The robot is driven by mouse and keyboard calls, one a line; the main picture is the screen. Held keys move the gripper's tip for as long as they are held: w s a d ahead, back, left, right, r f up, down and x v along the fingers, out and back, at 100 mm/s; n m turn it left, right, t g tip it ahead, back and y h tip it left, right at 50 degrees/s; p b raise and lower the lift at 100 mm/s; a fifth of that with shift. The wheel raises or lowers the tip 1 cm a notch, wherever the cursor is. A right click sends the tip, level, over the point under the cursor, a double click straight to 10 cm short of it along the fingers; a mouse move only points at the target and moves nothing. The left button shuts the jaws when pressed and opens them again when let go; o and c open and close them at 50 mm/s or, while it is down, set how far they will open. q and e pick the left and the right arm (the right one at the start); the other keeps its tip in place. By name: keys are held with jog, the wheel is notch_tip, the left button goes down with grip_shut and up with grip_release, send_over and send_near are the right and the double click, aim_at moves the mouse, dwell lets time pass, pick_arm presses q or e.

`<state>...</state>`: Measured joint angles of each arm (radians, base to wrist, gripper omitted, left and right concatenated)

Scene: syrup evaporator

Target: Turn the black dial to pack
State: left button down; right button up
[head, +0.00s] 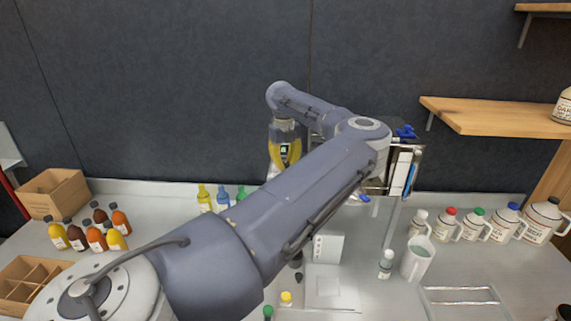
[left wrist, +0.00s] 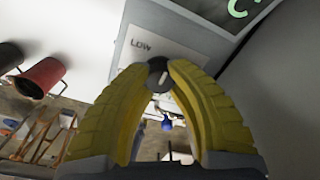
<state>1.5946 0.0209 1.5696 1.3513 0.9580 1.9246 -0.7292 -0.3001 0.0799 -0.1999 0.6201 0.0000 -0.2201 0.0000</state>
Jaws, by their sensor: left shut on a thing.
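The black dial (left wrist: 158,78) with a white pointer line shows in the left wrist view, on a pale panel (left wrist: 172,45) marked "LOW". My left gripper (left wrist: 159,68) has its two yellow fingers on either side of the dial, shut on it. In the head view my left gripper (head: 284,152) points down behind my forearm, and the dial cannot be made out there. The "pack" mark is not legible in either view, and the fingers cover part of the panel. My right gripper is not in view.
Small bottles (head: 222,198) stand on the counter left of my arm. A white pitcher (head: 417,258) and several jugs (head: 474,223) stand at the right. A metal rack (head: 405,172) is close beside my elbow. A wooden shelf (head: 490,115) is on the right wall.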

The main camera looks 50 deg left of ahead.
aim_at(284, 163)
pick_arm(q)
jog(key=shift+m, duration=0.3)
jog(key=c, duration=1.1)
grip_release()
jog(key=shift+o, duration=0.2)
notch_tip(284, 163, up, 12)
jog(key=shift+s, duration=0.2)
jog(key=shift+a, duration=0.15)
